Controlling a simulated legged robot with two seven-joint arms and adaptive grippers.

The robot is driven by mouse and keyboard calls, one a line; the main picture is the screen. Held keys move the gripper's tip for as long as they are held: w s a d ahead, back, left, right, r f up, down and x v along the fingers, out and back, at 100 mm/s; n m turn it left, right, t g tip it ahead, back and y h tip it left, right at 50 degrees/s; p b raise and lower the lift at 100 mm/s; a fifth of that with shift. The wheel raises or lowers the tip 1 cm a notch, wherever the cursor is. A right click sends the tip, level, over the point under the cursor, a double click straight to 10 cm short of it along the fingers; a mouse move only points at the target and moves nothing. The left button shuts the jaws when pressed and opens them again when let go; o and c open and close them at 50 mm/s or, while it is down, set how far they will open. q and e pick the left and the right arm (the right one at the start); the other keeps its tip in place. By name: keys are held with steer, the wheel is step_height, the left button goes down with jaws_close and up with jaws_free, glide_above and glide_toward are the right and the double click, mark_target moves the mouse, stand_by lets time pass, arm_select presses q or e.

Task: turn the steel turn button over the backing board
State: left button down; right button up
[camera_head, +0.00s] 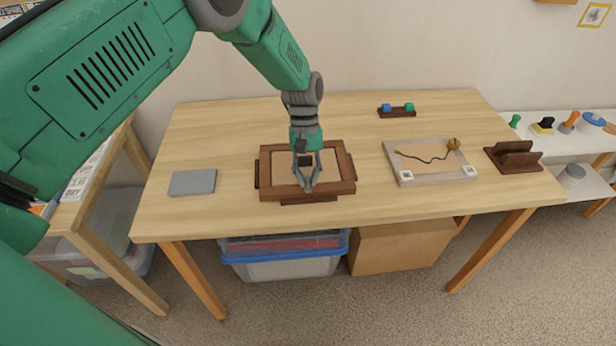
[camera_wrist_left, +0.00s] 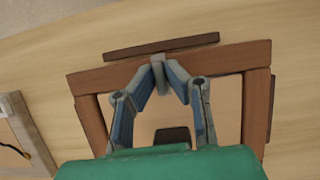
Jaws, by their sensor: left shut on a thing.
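A dark brown wooden frame (camera_head: 348,172) lies flat on the table with a tan backing board (camera_head: 326,160) inside it. The frame (camera_wrist_left: 90,78) and board (camera_wrist_left: 228,100) also show in the wrist view. My left gripper (camera_head: 307,187) points down at the frame's near side. In the wrist view its fingertips (camera_wrist_left: 162,76) are closed on the small grey steel turn button (camera_wrist_left: 158,62) at the frame's inner edge. The fingers partly hide the button, so its exact angle is hard to tell. A dark block (camera_wrist_left: 172,135) shows over the board between the fingers. My right gripper is out of view.
A grey slab (camera_head: 192,182) lies left of the frame. A pale tray (camera_head: 405,180) with a cord and knob lies to the right, beside a dark wooden stand (camera_head: 515,160). A small rack (camera_head: 397,113) with blue and green pieces is behind. Dark strips border the frame.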

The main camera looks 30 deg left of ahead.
arm_select(q)
steer(key=shift+w+r, duration=0.1)
steer(key=shift+w, duration=0.05)
steer(key=c, duration=1.6)
jaws_free()
steer(key=shift+c, duration=0.2)
steer(key=v, duration=1.1)
steer(key=shift+w+r, duration=0.15)
steer(key=shift+r, duration=0.2)
steer(key=shift+a, duration=0.1)
